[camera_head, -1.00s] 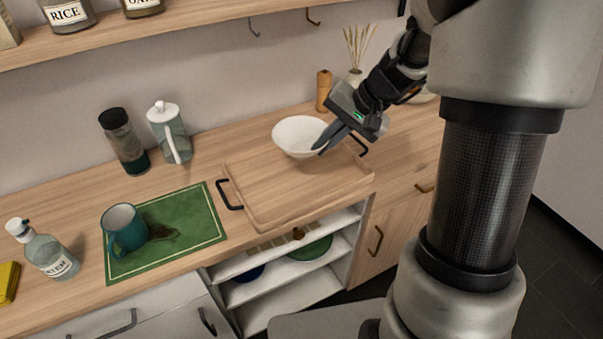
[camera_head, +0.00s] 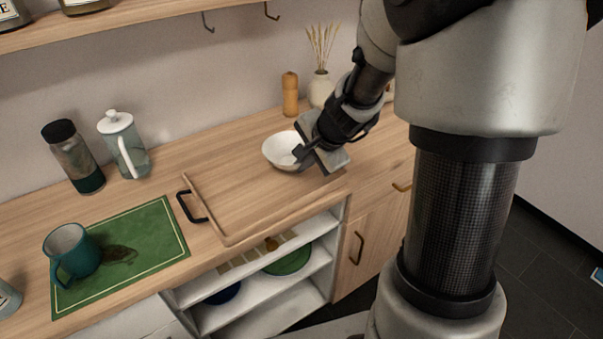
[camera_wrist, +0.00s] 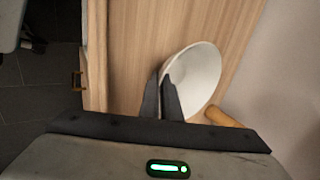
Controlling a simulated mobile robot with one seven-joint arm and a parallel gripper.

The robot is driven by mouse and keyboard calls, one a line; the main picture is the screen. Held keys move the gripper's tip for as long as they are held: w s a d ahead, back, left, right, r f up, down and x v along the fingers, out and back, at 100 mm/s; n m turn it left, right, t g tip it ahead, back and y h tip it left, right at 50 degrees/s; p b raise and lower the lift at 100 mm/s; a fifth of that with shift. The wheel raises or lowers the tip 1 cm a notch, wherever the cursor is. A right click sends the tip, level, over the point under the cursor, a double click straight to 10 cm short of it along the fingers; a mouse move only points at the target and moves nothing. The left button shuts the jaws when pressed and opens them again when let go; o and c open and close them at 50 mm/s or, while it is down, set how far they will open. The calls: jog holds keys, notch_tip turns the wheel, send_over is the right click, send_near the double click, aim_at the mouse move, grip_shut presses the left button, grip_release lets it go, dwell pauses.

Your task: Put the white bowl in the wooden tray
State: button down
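The white bowl (camera_head: 277,150) is at the back right part of the wooden tray (camera_head: 232,212) in the head view. Whether it touches the tray floor is hard to tell. The tray lies on the counter, its black left handle (camera_head: 189,206) showing. My gripper (camera_head: 299,156) is at the bowl's right side and covers part of it. In the wrist view the bowl (camera_wrist: 200,78) looks tilted, and the two dark fingers of my gripper (camera_wrist: 161,80) are close together with the bowl's rim between them.
A green mat (camera_head: 140,265) with a teal mug (camera_head: 72,252) lies left of the tray. A dark-lidded jar (camera_head: 75,160) and a white-lidded pitcher (camera_head: 124,145) stand behind. A wooden mill (camera_head: 290,95) and a vase (camera_head: 320,90) stand behind the bowl.

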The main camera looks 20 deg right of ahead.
jog(key=shift+f, duration=0.55)
jog(key=c, duration=2.3)
grip_release()
jog(key=shift+f, duration=0.1)
